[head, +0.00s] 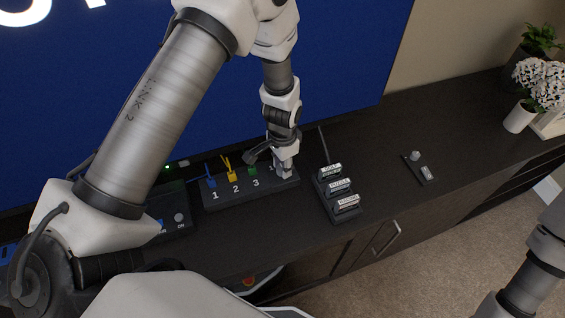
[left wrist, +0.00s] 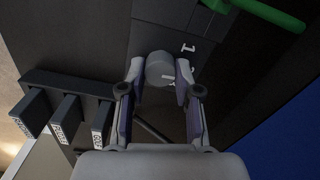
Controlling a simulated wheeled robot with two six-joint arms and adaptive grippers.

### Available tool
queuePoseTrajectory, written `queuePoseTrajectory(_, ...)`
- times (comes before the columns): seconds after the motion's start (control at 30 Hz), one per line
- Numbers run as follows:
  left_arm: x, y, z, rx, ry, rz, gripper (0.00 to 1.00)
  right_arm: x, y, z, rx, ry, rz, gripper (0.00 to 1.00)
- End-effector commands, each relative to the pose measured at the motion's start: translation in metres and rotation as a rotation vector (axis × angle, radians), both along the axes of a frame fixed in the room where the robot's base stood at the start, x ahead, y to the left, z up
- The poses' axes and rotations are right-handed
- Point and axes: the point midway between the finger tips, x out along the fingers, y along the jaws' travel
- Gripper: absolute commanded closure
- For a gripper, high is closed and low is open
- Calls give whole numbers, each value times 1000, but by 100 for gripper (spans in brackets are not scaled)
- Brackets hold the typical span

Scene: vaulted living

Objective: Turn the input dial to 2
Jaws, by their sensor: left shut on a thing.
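The input dial is a grey round knob (left wrist: 160,68) with a short white line on its top, seen in the left wrist view. It sits at the right end of the dark switch box (head: 225,200), which has the numbers 1, 2 and 3 beside coloured plugs. My left gripper (head: 284,172) comes down on that end, and in the left wrist view its fingers (left wrist: 158,75) are shut on both sides of the knob. In the head view the gripper hides the knob. I cannot tell which number the line points to. My right gripper is out of view.
A dark rack with several labelled blocks (head: 340,186) stands right of the box. Farther right lies a small plate with a knob (head: 416,156). Another dark box with a round knob (head: 178,217) is on the left. A blue screen (head: 340,60) rises behind; white flowers (head: 540,80) stand far right.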

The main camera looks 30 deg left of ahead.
Motion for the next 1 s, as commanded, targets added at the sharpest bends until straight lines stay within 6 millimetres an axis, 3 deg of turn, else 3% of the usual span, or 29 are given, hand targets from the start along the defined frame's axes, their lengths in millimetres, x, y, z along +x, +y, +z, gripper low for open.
queuePoseTrajectory(0.53, 0, 0, 0, 0, -1, -31, 100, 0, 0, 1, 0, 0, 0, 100)
queuePoseTrajectory(0.57, 0, 0, 0, 0, -1, -31, 57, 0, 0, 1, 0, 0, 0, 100)
queuePoseTrajectory(0.6, 0, 0, 0, 0, -1, -31, 43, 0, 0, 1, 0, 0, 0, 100)
queuePoseTrajectory(1.0, 1, 0, 8, 0, -2, -31, 42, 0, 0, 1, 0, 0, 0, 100)
